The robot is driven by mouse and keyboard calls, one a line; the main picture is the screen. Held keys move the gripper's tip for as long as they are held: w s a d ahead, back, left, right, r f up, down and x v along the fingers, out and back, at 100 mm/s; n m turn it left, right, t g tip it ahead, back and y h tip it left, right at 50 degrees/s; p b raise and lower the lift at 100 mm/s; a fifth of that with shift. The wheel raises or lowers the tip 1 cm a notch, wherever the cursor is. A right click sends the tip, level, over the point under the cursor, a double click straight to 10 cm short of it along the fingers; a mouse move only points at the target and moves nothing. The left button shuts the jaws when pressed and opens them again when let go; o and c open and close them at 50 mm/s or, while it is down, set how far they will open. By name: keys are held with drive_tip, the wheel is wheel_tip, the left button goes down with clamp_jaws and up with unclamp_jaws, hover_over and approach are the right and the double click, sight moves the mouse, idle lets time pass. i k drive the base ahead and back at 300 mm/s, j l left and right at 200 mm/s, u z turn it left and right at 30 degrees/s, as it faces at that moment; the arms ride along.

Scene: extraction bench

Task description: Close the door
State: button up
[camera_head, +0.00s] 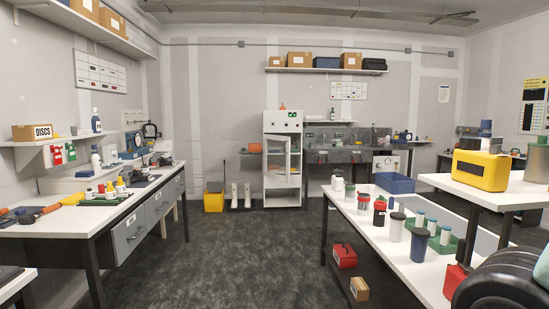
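A tall white cabinet (283,197) stands against the back wall, near the middle of the view. It has a control panel with a small green display at its top and an open lower compartment. Its door (288,160) appears to stand ajar in front of the middle compartment, where shelves show. The door is small at this distance, so its exact angle is hard to tell. My gripper is not in view, and nothing of mine is seen touching the door.
Open dark floor (235,255) leads to the cabinet. A left bench (60,220) and a right bench (420,262) with bottles flank it. A yellow bin (214,199) and white boots (241,195) stand left of the cabinet. A red box (344,256) sits under the right bench.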

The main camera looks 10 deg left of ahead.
sight(287, 180)
drive_tip(key=i+j+u, duration=0.1)
drive_tip(key=i+u, duration=0.2)
drive_tip(key=i, duration=6.45)
drive_tip(key=i+j+z, duration=0.2)
drive_tip(key=i, duration=0.25)
drive_tip(key=i+j+z, duration=0.15)
drive_tip(key=i, duration=0.3)
drive_tip(key=i+j+z, duration=0.2)
drive_tip(key=i+j, duration=0.2)
drive_tip(key=i, duration=0.05)
